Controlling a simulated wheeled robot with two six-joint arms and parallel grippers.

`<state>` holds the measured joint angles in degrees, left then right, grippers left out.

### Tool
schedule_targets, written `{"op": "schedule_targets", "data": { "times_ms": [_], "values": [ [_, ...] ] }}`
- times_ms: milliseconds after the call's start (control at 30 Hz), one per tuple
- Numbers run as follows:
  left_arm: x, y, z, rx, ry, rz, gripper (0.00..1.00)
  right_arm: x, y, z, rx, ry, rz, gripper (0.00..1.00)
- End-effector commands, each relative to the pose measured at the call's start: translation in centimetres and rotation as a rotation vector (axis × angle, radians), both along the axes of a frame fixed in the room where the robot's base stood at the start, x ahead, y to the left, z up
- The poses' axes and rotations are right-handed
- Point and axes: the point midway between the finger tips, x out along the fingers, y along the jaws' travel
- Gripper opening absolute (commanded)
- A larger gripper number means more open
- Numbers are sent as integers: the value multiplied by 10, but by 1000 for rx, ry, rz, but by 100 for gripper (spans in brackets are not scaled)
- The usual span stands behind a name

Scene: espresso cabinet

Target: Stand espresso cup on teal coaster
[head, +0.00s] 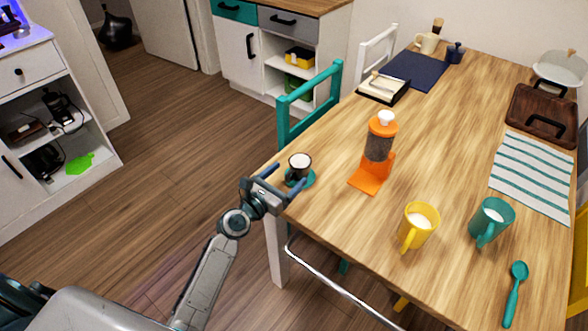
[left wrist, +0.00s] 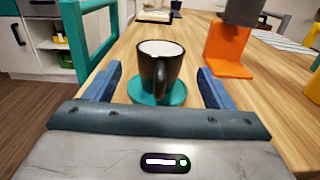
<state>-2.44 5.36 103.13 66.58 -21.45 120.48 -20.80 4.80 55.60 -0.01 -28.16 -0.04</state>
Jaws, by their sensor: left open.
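The espresso cup (head: 300,166) is small and dark with a white inside, and stands upright at the table's near left edge. In the left wrist view the cup (left wrist: 158,66) has its handle facing me. The teal coaster (head: 307,180) lies on the table under the cup; it also shows in the left wrist view (left wrist: 178,97), and the cup appears to rest on it. My left gripper (head: 276,180) is open, its fingers on either side of the cup and coaster with gaps, not gripping. My right gripper is not in view.
An orange dispenser (head: 379,150) stands just right of the cup. A yellow mug (head: 418,228), a teal mug (head: 491,222) and a teal spoon (head: 514,291) are farther right. A teal chair (head: 309,95) stands against the table's left edge.

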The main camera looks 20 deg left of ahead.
Motion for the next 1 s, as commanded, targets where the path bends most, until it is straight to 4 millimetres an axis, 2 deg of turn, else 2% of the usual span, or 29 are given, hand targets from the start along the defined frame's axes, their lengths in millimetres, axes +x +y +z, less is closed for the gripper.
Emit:
{"op": "schedule_targets", "data": {
  "times_ms": [33,200,400,567,1000],
  "values": [
    [-12,5,-1,4,2,0,76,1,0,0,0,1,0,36],
    [-45,16,-2,3,2,-1,76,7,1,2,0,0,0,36],
    [-67,24,-1,1,1,-1,76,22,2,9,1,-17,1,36],
    [-72,26,0,-1,0,-1,76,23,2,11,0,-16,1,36],
    [-72,26,0,-1,0,0,76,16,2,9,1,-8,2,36]
  ]
}}
